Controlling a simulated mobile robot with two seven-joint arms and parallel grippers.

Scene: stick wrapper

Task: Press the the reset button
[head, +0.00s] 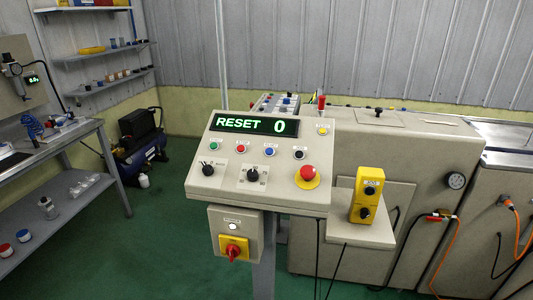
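A sloped beige control panel (228,182) stands in the middle of the head view. Its black display (253,124) reads "RESET 0" in green. Below the display is a row with a green button (213,146), a red button (240,149), a blue button (269,152) and a black button (299,155). A yellow button (323,131) sits at the upper right. Small labels are too blurred to read, so I cannot tell which button is the reset button. Neither of my grippers is in view.
The panel also carries two black knobs and a red emergency stop (307,174) on a yellow ring. A box with a red rotary switch (233,249) hangs below. A yellow control box (367,195) stands on a ledge at right. A large machine (420,170) fills the right; shelving stands left.

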